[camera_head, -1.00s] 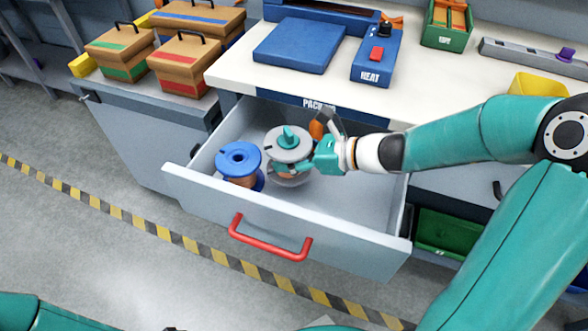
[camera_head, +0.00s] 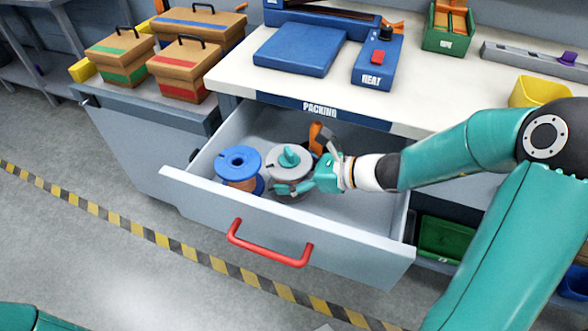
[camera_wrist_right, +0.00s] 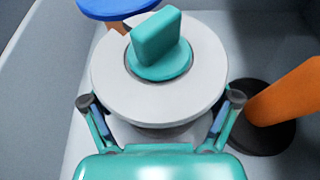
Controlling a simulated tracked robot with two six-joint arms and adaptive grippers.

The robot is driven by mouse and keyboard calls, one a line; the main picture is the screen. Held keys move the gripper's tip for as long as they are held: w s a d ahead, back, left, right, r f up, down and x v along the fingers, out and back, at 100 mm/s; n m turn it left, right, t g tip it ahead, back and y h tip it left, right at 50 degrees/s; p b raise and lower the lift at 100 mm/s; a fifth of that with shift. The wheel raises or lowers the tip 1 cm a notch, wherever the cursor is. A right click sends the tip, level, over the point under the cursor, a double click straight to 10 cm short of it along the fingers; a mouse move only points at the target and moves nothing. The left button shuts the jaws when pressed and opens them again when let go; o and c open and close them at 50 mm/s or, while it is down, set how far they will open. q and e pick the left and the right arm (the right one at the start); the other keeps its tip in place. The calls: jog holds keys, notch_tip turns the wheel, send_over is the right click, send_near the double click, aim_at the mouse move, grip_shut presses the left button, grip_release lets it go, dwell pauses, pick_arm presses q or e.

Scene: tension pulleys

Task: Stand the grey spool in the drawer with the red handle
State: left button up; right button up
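The grey spool (camera_head: 289,159) stands upright in the open drawer with the red handle (camera_head: 268,247). A teal knob (camera_wrist_right: 160,45) tops its grey upper flange (camera_wrist_right: 118,85). My right gripper (camera_head: 297,188) is low at the spool's near right side. In the wrist view, the right gripper's fingers (camera_wrist_right: 161,99) are spread wide, one on each side of the spool's near edge, with gaps to the flange. The spool's foot is mostly hidden. My left gripper is out of view; only a bit of teal arm shows at the lower left.
A blue-topped spool (camera_head: 239,161) stands just left of the grey one. An orange object on a dark round base (camera_head: 316,138) is close behind it, to the right in the wrist view. The drawer's right part is free under my arm. The packing bench (camera_head: 300,83) overhangs behind.

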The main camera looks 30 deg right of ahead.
jog(key=shift+r, duration=0.1)
jog(key=p+v, duration=0.3)
jog(key=v, duration=0.9)
dwell(0.4)
